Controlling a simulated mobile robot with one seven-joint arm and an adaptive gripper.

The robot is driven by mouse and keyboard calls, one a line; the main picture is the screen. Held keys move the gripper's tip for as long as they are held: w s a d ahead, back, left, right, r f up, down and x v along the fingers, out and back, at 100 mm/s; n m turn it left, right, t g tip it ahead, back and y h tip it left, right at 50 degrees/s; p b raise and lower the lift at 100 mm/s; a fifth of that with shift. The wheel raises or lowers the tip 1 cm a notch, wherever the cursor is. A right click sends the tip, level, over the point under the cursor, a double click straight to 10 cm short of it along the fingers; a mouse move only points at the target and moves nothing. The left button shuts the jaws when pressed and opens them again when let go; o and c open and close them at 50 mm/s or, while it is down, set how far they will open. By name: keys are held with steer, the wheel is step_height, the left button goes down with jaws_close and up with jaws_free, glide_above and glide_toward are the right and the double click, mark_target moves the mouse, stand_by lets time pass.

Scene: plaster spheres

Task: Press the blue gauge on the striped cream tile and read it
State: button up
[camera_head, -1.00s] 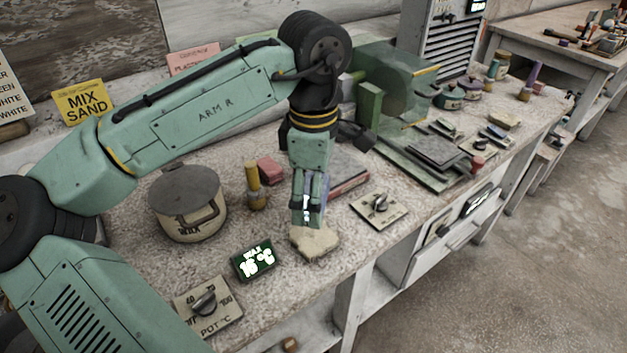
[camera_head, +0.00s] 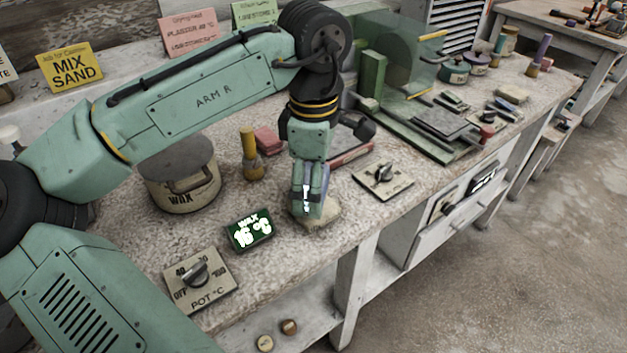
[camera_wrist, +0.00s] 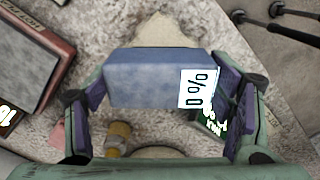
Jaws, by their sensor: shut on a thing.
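My gripper (camera_head: 307,203) points down near the front edge of the bench, its fingers on either side of a blue gauge. The blue gauge (camera_wrist: 145,80) fills the gap between the fingers (camera_wrist: 168,103) in the wrist view. Its white display reads 0 %, turned sideways. In the head view the gauge is mostly hidden by the fingers. I cannot make out stripes, or whether the gauge touches the tile.
A green display (camera_head: 249,230) reads WAX 16 °C. A pot dial plate (camera_head: 215,290) is at front left, another dial plate (camera_head: 397,186) to the right. A wax pot (camera_head: 181,182), a yellow-handled brush (camera_head: 250,160) and a pink block (camera_head: 268,140) stand behind.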

steer(key=shift+o, duration=0.2)
steer(key=shift+f, duration=0.65)
stand_by(1.9)
steer(key=shift+r, duration=0.15)
step_height(320, 180, up, 7)
steer(key=p, duration=0.6)
steer(key=shift+p, duration=0.4)
steer(key=shift+c, duration=0.2)
stand_by(0.9)
